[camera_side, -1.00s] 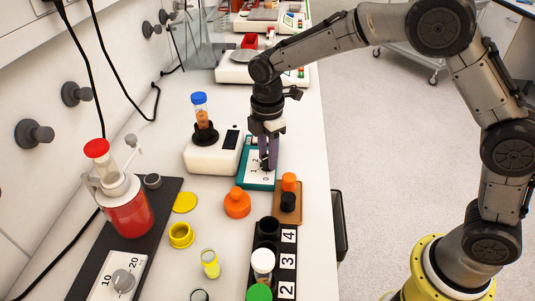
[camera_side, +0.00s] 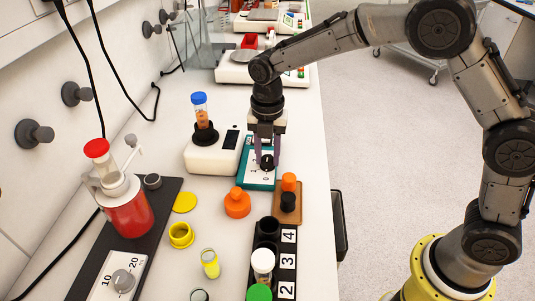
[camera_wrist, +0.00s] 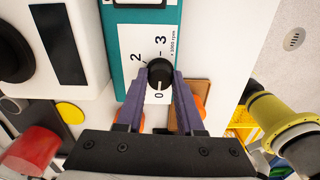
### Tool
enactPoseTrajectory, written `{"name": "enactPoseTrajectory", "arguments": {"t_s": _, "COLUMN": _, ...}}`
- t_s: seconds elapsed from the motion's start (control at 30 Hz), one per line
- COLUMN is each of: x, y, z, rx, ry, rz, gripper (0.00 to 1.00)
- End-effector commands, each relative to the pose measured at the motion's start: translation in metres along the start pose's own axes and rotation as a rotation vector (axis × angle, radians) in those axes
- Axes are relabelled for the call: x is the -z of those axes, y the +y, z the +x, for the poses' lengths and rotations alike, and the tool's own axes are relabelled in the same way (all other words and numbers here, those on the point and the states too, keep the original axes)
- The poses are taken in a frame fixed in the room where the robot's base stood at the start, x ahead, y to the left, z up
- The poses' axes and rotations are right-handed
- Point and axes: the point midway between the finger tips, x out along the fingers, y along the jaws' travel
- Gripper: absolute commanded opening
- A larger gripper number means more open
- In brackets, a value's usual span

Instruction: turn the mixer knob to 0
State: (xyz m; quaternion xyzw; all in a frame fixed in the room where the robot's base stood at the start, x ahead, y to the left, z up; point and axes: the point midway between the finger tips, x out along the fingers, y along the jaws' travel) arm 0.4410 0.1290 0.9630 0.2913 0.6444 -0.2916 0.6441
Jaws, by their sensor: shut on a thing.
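The mixer knob (camera_side: 267,163) is a round black knob on the white dial face of a teal-edged mixer (camera_side: 243,182). In the wrist view the knob (camera_wrist: 160,73) sits between the two purple fingers of my gripper (camera_wrist: 161,78), which are shut on its sides. The dial shows 2 at upper left, 3 at upper right and 0 just below the knob. I cannot clearly make out the pointer mark on the knob. In the side view my gripper (camera_side: 267,158) points down over the dial, one finger on either side of the knob.
A white device (camera_side: 212,155) holding a blue-capped tube stands left of the mixer. An orange flask (camera_side: 237,203) and a brown block (camera_side: 287,215) with orange and black caps stand in front. A black numbered rack (camera_side: 288,262) is nearer. Floor lies beyond the bench's right edge.

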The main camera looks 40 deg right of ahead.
Motion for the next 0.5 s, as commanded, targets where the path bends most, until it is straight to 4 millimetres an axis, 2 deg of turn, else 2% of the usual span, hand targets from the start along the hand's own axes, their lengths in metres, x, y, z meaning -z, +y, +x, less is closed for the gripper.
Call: {"name": "enactPoseTrajectory", "arguments": {"t_s": 0.5, "x": -0.0005, "y": 0.0009, "z": -0.0028, "rx": -0.005, "ry": -0.002, "rz": -0.082, "gripper": 0.0}}
